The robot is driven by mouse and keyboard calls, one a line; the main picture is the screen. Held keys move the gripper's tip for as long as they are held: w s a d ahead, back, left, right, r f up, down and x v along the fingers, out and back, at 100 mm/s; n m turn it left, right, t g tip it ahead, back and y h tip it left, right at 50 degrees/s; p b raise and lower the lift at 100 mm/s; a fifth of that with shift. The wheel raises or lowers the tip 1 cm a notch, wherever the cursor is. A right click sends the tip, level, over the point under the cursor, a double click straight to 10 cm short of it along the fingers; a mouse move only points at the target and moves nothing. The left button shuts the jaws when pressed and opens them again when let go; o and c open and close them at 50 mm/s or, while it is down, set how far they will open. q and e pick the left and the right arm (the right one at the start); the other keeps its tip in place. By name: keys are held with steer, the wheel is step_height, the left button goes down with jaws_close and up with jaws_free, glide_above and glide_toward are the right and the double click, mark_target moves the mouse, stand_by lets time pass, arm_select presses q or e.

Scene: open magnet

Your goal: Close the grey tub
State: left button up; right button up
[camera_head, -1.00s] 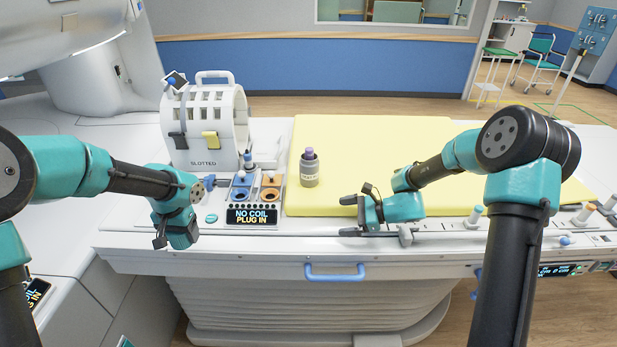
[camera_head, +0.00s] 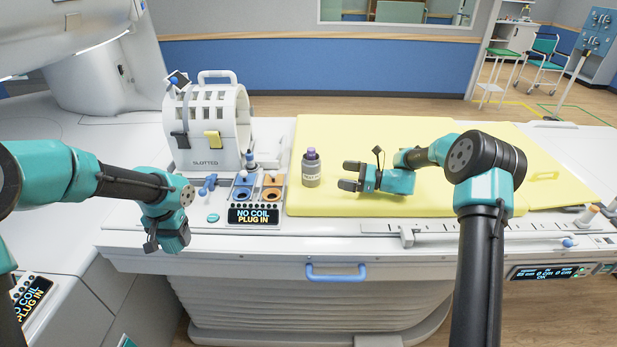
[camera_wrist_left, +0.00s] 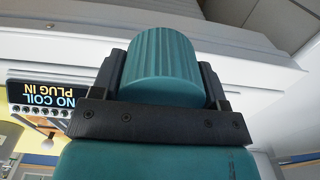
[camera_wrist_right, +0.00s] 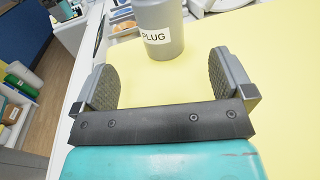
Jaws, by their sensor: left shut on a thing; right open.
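The grey tub (camera_head: 311,172) stands upright on the yellow mat near its left edge, with a purple-topped item (camera_head: 311,153) sticking out of its open top. In the right wrist view the tub (camera_wrist_right: 160,38) shows a white label reading PLUG, just beyond the fingers. My right gripper (camera_head: 344,175) is open and empty, to the right of the tub with its fingers pointing at it, apart from it. My left gripper (camera_head: 165,243) is shut on a ribbed teal lid (camera_wrist_left: 162,68), at the bench's front edge, left of the NO COIL display. The lid is hard to make out in the head view.
The yellow mat (camera_head: 420,135) is mostly clear. Left of the tub are blue and orange sockets (camera_head: 271,194), a display box (camera_head: 254,215) and a white slotted coil (camera_head: 207,125). A rail (camera_head: 450,229) runs along the front, above a blue handle (camera_head: 335,272).

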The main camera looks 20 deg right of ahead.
mark_target(311, 169)
steer(key=shift+x, duration=3.4)
steer(key=shift+a, duration=0.15)
steer(key=shift+x, duration=2.45)
steer(key=shift+r, duration=0.1)
